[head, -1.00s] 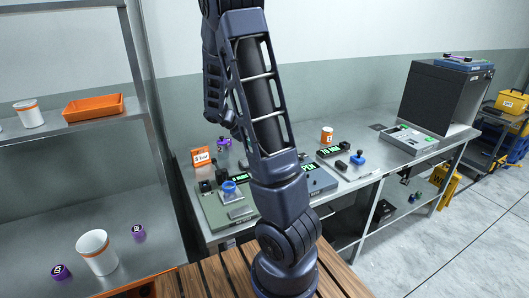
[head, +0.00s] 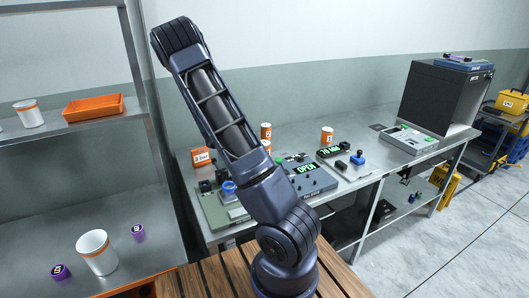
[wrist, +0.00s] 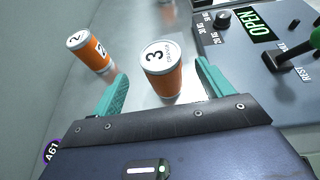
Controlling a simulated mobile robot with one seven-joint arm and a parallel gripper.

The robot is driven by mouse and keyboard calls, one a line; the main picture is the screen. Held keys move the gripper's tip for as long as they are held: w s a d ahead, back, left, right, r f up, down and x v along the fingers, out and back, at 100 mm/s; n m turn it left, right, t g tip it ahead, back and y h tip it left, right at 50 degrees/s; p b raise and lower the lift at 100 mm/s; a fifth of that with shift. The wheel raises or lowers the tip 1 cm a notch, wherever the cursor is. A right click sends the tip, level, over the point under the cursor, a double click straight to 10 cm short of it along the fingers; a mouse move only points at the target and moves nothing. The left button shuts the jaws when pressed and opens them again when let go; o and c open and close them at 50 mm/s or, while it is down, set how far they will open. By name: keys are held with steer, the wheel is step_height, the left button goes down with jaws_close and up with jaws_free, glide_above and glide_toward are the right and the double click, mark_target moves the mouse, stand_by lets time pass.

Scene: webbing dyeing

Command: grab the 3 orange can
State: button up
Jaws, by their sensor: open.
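The orange can marked 3 (wrist: 164,76) stands upright in the wrist view, with a white top bearing a black 3. My gripper (wrist: 161,72) has its teal fingers spread, one on each side of this can in the picture. I see no clear contact, and I cannot tell how deep the can sits between them. A second orange can, marked 2 (wrist: 92,53), stands to the left, outside the left finger.
A grey panel with an OPEN display (wrist: 262,25) and a lever lies close right of the fingers; it also shows in the head view (head: 306,168). Another orange can (head: 327,136) stands farther right. A small orange sign (head: 202,157) stands left. The wall runs behind the bench.

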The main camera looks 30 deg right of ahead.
mark_target(267, 144)
steer(key=x, duration=0.8)
steer(key=shift+d, duration=0.15)
steer(key=shift+c, duration=0.5)
steer(key=c, duration=1.2)
